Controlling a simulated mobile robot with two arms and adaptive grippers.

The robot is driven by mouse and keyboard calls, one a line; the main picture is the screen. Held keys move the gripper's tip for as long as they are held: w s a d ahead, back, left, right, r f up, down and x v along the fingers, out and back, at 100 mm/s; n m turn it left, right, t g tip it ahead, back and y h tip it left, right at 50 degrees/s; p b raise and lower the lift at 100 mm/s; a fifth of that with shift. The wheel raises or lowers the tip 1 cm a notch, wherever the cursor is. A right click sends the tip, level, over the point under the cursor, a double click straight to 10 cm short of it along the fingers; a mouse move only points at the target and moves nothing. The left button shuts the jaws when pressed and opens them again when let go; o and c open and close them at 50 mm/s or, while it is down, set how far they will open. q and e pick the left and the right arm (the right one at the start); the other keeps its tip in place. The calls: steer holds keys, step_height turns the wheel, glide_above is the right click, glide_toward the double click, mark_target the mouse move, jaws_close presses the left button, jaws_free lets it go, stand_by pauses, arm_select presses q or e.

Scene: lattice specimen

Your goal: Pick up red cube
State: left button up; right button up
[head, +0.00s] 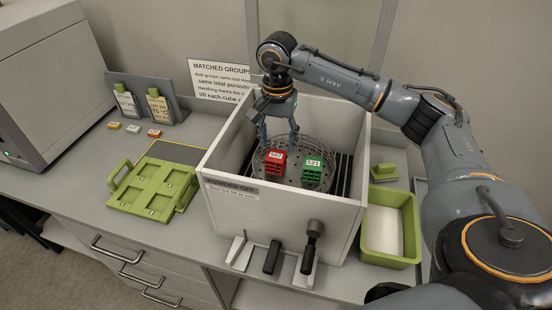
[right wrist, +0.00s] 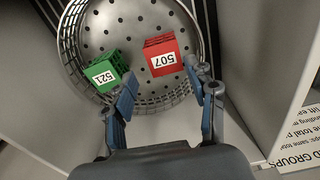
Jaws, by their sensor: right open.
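The red cube (head: 274,162), labelled 507, sits in a round metal basket (head: 302,189) inside a large grey open-topped box (head: 285,212). A green cube (head: 313,171), labelled 521, sits to its right. In the right wrist view the red cube (right wrist: 162,55) is ahead of the fingertips and the green cube (right wrist: 107,71) is to its left. My right gripper (head: 279,137) is open and empty at the back rim of the basket, near the red cube. Its fingers (right wrist: 163,90) are apart in the right wrist view. My left gripper is not in view.
A green tray with compartments (head: 150,190) lies on the counter to the left. A green bin (head: 388,222) stands right of the box. The box walls rise around the basket. A printed sign (head: 220,80) stands behind.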

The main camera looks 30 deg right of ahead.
mark_target(276, 156)
steer(key=shift+w+d+f, duration=0.1)
steer(key=shift+w+f, duration=0.05)
steer(key=shift+f, duration=0.35)
steer(key=shift+w+f, duration=0.1)
steer(key=shift+f, duration=0.2)
steer(key=f+p, duration=0.2)
steer(key=shift+a+f+p, duration=0.2)
steer(key=shift+p, duration=0.15)
step_height(276, 156, down, 2)
steer(key=shift+f, duration=0.15)
steer(key=shift+d+f, duration=0.1)
steer(key=shift+f, duration=0.1)
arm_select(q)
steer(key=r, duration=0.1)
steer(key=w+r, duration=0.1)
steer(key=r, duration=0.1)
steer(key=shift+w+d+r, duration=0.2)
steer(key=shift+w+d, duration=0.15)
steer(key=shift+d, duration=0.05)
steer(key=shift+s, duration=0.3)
arm_select(e)
steer(key=c, duration=0.9)
